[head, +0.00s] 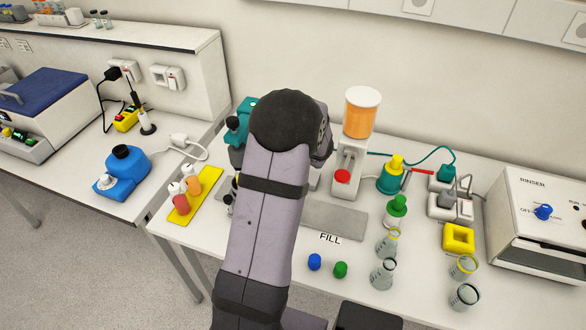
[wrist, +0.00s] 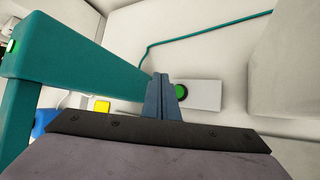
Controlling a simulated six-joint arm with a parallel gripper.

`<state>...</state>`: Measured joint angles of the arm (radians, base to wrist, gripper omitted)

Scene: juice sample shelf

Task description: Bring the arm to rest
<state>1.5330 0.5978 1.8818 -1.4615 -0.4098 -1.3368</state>
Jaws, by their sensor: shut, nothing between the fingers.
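My arm rises through the middle of the head view, bent at a dark rounded joint in front of the back wall. It hides part of the bench behind it, and my gripper is not visible there. In the wrist view my gripper (wrist: 163,98) shows as blue-grey fingers closed together, with nothing between them. The fingers appear in front of a pale block with a green round button (wrist: 181,91). A large teal body (wrist: 75,75) fills the left of that view. I cannot tell how far the fingers are from either.
A dispenser with orange juice (head: 361,118) stands right of my arm. The grey FILL plate (head: 340,222), glass flasks (head: 382,274) and a rinser box (head: 545,225) are on the right. A yellow tray (head: 205,183) with bottles and a blue device (head: 123,170) are on the left.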

